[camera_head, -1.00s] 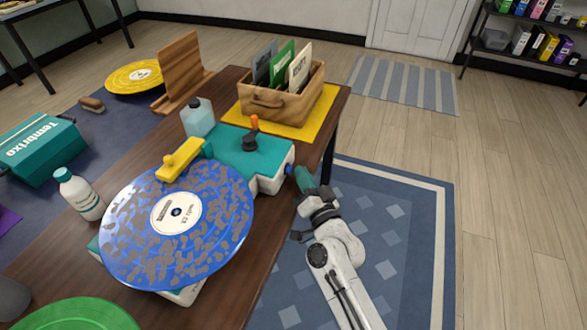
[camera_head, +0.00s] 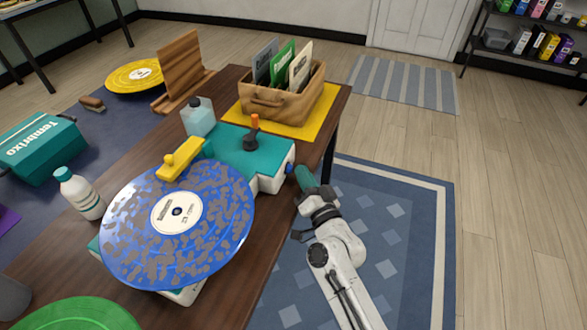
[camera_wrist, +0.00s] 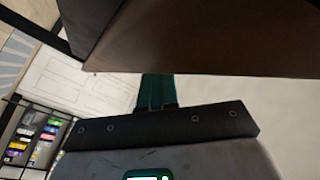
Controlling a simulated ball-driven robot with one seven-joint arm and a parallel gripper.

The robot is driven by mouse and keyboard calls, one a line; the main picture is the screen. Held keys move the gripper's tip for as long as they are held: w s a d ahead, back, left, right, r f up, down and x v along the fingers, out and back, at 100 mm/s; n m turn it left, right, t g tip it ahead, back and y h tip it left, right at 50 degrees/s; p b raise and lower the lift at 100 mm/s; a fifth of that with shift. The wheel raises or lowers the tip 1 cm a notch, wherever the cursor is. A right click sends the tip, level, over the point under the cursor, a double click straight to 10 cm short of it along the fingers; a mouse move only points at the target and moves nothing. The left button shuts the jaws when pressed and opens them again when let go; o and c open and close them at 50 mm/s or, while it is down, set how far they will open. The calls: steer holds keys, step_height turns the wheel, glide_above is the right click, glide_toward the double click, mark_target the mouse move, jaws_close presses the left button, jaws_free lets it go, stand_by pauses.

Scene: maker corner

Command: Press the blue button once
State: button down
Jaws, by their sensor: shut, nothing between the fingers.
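The blue button (camera_head: 289,168) is a small blue knob on the right-hand end of the white and teal record machine (camera_head: 238,150), which stands on the brown table. My gripper (camera_head: 302,174) has teal fingers and is shut with nothing between them. It is just to the right of the button, at the table's edge, with its tips pointing toward it. I cannot tell whether the tips touch the button. In the wrist view the shut fingers (camera_wrist: 157,92) run up under a dark brown table edge (camera_wrist: 200,40), and the button is hidden there.
A blue speckled record (camera_head: 215,235) lies on the machine, with a yellow arm (camera_head: 181,158) at its rim. A dark knob with an orange top (camera_head: 252,135) stands on the machine. A wooden crate (camera_head: 272,110) is behind it. Floor and rug (camera_head: 415,235) are clear at right.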

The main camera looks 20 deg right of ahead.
steer(key=shift+w+a+r, duration=0.1)
steer(key=shift+a+r, duration=0.2)
steer(key=shift+a, duration=0.35)
steer(key=shift+d+f+y+b, duration=0.15)
steer(key=shift+d+y+b, duration=0.05)
steer(key=shift+y+b, duration=0.1)
steer(key=shift+s+d+f+b, duration=0.1)
steer(key=shift+s+d+b, duration=0.3)
steer(key=shift+s+b, duration=0.2)
steer(key=shift+s+d+b, duration=0.5)
steer(key=shift+d, duration=0.35)
steer(key=shift+s+d+b, duration=0.5)
steer(key=shift+d, duration=0.35)
